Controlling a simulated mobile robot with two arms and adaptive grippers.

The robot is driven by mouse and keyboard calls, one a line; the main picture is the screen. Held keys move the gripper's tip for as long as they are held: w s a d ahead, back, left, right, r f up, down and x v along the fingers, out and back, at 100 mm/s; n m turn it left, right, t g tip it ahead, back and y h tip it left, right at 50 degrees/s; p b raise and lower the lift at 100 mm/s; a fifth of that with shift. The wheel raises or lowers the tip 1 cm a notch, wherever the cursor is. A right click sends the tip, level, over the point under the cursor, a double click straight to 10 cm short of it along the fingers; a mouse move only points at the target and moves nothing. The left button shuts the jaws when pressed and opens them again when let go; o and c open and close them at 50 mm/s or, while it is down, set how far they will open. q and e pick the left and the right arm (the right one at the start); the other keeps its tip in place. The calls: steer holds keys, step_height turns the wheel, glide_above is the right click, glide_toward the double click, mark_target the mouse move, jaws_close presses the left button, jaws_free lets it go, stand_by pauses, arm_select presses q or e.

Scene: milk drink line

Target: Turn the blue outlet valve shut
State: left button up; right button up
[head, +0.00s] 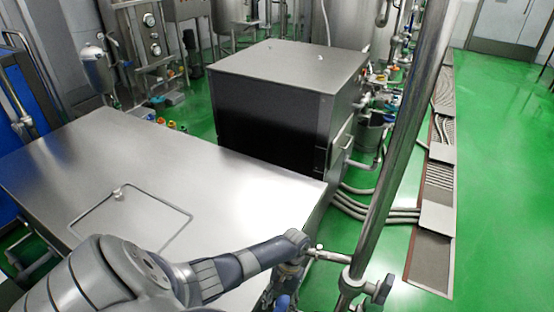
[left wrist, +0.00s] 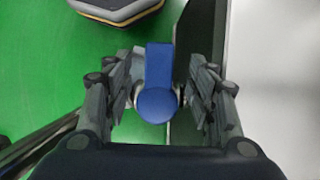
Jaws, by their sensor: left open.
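The blue outlet valve's handle (left wrist: 158,75) shows in the left wrist view, with a flat lever pointing up the picture and a round hub at its lower end. Metal shows on both sides of the hub. My left gripper (left wrist: 161,78) is open, with one finger on each side of the handle. Whether either finger touches it I cannot tell. In the head view my left arm reaches over the steel table's near side, and a small patch of blue (head: 283,302) shows below its wrist. My right gripper is in neither view.
The steel table (head: 120,165) fills the left of the head view, with a dark box-shaped machine (head: 265,120) behind it. An upright steel pipe (head: 400,150) with a grey valve handle (head: 380,288) stands close right of my arm. Green floor lies open further right.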

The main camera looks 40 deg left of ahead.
mark_target(283, 304)
arm_select(q)
steer(key=v, duration=0.7)
steer(key=shift+r, duration=0.2)
